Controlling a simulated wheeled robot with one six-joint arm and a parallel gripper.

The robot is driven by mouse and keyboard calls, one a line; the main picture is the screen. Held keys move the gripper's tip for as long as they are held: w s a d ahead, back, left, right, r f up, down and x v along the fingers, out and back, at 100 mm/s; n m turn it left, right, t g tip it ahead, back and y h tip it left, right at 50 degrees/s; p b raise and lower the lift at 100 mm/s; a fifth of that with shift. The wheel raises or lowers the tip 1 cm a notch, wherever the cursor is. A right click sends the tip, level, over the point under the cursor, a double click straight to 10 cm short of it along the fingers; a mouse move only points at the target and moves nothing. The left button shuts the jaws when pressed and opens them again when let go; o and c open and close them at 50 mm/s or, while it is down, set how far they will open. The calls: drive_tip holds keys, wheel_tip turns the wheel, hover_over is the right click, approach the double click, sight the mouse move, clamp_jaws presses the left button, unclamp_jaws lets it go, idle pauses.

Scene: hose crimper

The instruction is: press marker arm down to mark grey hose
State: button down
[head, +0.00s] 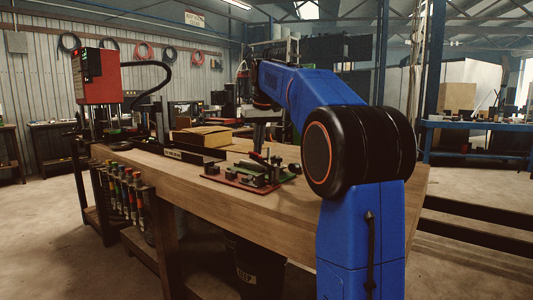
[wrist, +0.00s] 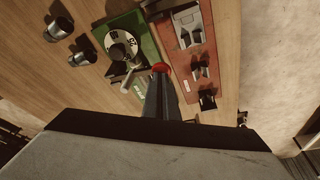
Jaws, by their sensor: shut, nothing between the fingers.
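In the wrist view my gripper (wrist: 163,82) is shut and empty, its fingers reaching over the work fixtures. A small red knob (wrist: 161,67) shows right at the fingertips; it looks like the end of the marker arm, but I cannot tell whether the fingers touch it. Left of it is a green base plate (wrist: 145,40) with a round numbered dial (wrist: 120,43) and a short pale lever (wrist: 130,74). To the right is a red-brown plate (wrist: 207,50) with several dark holders. I cannot make out the grey hose.
Metal cups (wrist: 60,27) stand left of the green plate. On the wooden bench (head: 215,196), a cardboard box (head: 203,136) stands behind the fixtures. A red machine (head: 97,76) is at the far left.

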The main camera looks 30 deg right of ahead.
wheel_tip(320, 180, up, 12)
idle(1.5)
drive_tip(key=shift+s, duration=0.1)
idle(0.4)
